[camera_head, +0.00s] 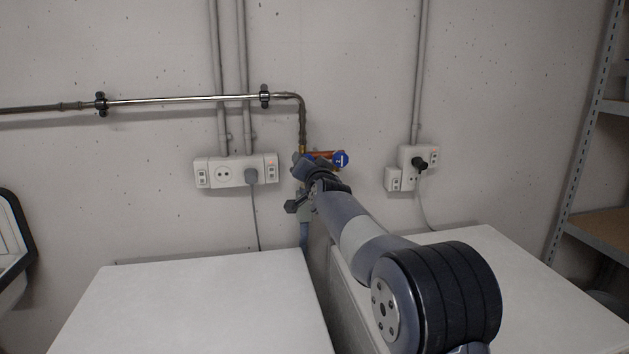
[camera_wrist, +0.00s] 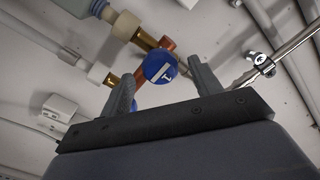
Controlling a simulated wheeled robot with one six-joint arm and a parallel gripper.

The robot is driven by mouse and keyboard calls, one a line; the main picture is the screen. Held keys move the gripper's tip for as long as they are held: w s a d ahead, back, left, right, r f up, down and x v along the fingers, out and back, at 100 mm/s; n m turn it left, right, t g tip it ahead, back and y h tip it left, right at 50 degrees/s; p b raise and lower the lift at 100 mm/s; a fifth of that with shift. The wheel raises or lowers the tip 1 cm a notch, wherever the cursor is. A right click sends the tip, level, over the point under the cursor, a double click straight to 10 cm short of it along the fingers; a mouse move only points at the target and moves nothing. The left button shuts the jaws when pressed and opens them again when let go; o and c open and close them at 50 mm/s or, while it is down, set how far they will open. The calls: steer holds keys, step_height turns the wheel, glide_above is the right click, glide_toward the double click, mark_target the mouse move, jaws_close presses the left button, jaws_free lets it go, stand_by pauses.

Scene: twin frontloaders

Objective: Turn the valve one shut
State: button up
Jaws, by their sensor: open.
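The valve has a round blue knob (camera_head: 340,159) with a white mark on its face, on copper-coloured pipework at the wall. In the wrist view the blue knob (camera_wrist: 160,67) shows between the two fingers. My gripper (camera_wrist: 161,72) is open, with one finger to each side of the knob. I cannot tell whether either finger touches it. In the head view my gripper (camera_head: 318,180) is at the pipework, just left of and below the knob, and its fingertips are hard to make out. My wrist hides part of the valve body there.
Two white machine tops, left (camera_head: 200,310) and right (camera_head: 500,285), stand below with a narrow gap between them. A metal pipe (camera_head: 190,98) runs along the wall. Sockets sit left (camera_head: 235,171) and right (camera_head: 408,168) of the valve. A shelf rack (camera_head: 590,130) stands at right.

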steer(key=s+d+b, duration=0.1)
steer(key=s+b, duration=0.1)
steer(key=s, duration=0.5)
steer(key=shift+s+d, duration=0.3)
steer(key=shift+s, duration=0.1)
steer(key=shift+w, duration=0.15)
steer(key=shift+w+a+p, duration=0.35)
steer(key=shift+w+p, duration=0.4)
steer(key=shift+w, duration=1)
steer(key=shift+w+a+p, duration=0.35)
steer(key=shift+w+p, duration=0.35)
steer(key=shift+w, duration=1)
steer(key=shift+w+a+p, duration=0.35)
steer(key=shift+w+p, duration=0.4)
steer(key=shift+w, duration=1)
